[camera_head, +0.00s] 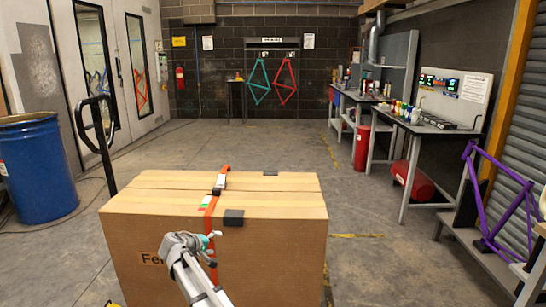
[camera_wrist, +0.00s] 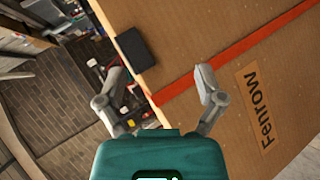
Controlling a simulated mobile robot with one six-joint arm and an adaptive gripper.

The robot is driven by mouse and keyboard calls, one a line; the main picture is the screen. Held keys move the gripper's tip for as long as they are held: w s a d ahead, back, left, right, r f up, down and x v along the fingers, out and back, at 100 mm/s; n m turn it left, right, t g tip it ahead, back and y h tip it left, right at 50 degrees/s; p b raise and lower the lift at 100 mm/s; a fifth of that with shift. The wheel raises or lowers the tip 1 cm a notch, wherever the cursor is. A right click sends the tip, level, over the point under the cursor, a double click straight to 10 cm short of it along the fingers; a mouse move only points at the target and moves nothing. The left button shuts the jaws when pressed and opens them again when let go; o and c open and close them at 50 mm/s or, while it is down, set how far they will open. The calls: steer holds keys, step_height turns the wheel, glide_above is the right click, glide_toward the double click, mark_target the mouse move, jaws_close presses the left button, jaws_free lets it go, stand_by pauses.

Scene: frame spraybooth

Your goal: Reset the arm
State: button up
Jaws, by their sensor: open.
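My gripper (camera_wrist: 160,92) is open in the wrist view, with its two fingers spread apart and nothing between them. In the head view my gripper (camera_head: 211,240) is in front of the near face of a large cardboard box (camera_head: 130,240). The box carries an orange-red strap and the printed word "Fenrow" (camera_wrist: 260,110). In the wrist view the strap (camera_wrist: 235,60) runs past the right finger, and I cannot tell whether that finger touches the box. A dark corner protector (camera_wrist: 137,48) sits on the box edge.
A blue drum (camera_head: 40,170) stands at the left, by a dark upright handle (camera_head: 105,150). Workbenches (camera_head: 430,130) line the right side, with a red tank (camera_head: 412,182) below. A purple bike frame (camera_head: 495,205) stands at far right. The floor (camera_head: 270,145) behind the box is clear.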

steer(key=s+d+f+m+g, duration=0.2)
steer(key=s+d, duration=0.1)
steer(key=d, duration=0.5)
steer(key=s+d+f+m+g+y, duration=0.1)
steer(key=s+d+f+g, duration=0.15)
steer(key=d, duration=0.55)
steer(key=s+d+f+m+g, duration=0.2)
steer(key=s+d, duration=0.2)
steer(key=d, duration=0.4)
steer(key=s+d+f+m+g+y, duration=0.2)
steer(key=s+d+y, duration=0.1)
steer(key=s+d, duration=0.5)
steer(key=s+d+f+m+g+y, duration=0.1)
steer(key=s+d+m+g+y, duration=0.15)
steer(key=s+d, duration=0.55)
step_height(320, 180, up, 23)
steer(key=s+a+p, duration=0.1)
steer(key=a+p, duration=0.1)
steer(key=p, duration=2)
steer(key=shift+s+a+f+n+t+p, duration=0.15)
steer(key=shift+s+a+n+t+p, duration=0.15)
steer(key=shift+s+n+t+p, duration=0.1)
